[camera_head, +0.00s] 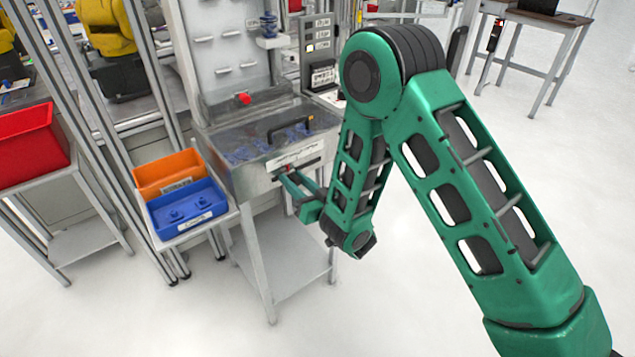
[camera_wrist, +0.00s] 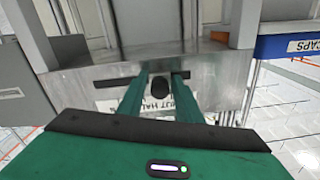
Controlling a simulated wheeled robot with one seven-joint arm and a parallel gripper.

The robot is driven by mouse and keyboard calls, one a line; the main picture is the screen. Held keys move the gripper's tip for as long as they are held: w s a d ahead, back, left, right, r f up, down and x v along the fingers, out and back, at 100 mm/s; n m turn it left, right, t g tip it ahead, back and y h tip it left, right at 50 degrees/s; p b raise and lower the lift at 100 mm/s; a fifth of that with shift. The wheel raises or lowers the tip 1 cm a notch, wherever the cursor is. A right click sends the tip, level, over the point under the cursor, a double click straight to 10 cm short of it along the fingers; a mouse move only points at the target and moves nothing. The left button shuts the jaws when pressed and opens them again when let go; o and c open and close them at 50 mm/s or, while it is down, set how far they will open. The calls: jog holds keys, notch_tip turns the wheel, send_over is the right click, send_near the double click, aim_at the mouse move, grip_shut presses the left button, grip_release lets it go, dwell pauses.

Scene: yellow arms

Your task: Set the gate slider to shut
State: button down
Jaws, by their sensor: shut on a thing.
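The gate slider's dark knob (camera_wrist: 158,86) shows between my gripper's two green fingers in the wrist view. My gripper (camera_head: 287,178) is shut on the knob, at the front face of the metal cabinet (camera_head: 245,180). The fingers also show in the wrist view (camera_wrist: 161,82). A dark horizontal slot (camera_wrist: 115,81) runs along the metal face, and the knob is nearer its right end in that view. A white label strip (camera_head: 296,152) is above the slot in the head view. My fingers hide much of its lettering in the wrist view.
Orange (camera_head: 168,172) and blue (camera_head: 187,213) bins stand left of the cabinet, with a red bin (camera_head: 33,135) farther left. A dark handle (camera_head: 291,131) and a red button (camera_head: 243,99) are on the cabinet. The floor in front is clear.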

jog(key=shift+s+a, duration=0.65)
jog(key=shift+a, duration=0.1)
jog(key=c, duration=1.6)
grip_release()
jog(key=v, duration=1)
jog(key=shift+s+d, duration=0.25)
jog(key=shift+d, duration=0.05)
